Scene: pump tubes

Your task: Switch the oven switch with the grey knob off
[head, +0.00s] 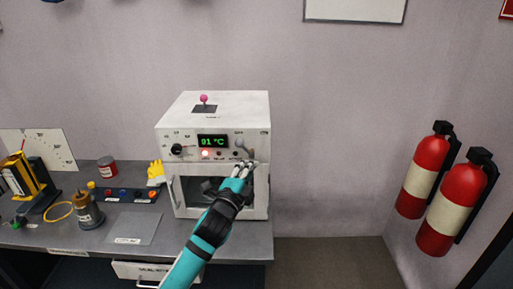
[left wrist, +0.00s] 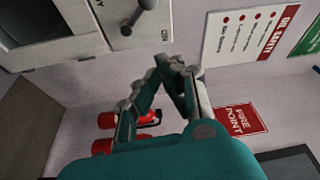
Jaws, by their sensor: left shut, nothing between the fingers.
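The white oven (head: 262,130) stands on the bench, with a green display reading 91 °C and a red light lit on its panel. The oven switch with the grey knob (head: 239,143) is at the panel's right side. In the left wrist view the grey knob (left wrist: 148,4) sits at the top edge on a lever that tilts away from its round base. My left gripper (head: 246,166) is shut and empty, just below the switch in the head view, apart from the knob in the wrist view (left wrist: 176,62). My right gripper is out of view.
A black knob (head: 177,149) is on the panel's left, and a pink-topped lever (head: 204,99) stands on the oven. The bench (head: 185,240) holds a yellow glove (head: 156,172) and a button box (head: 124,195). Fire extinguishers (head: 425,175) hang on the right wall.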

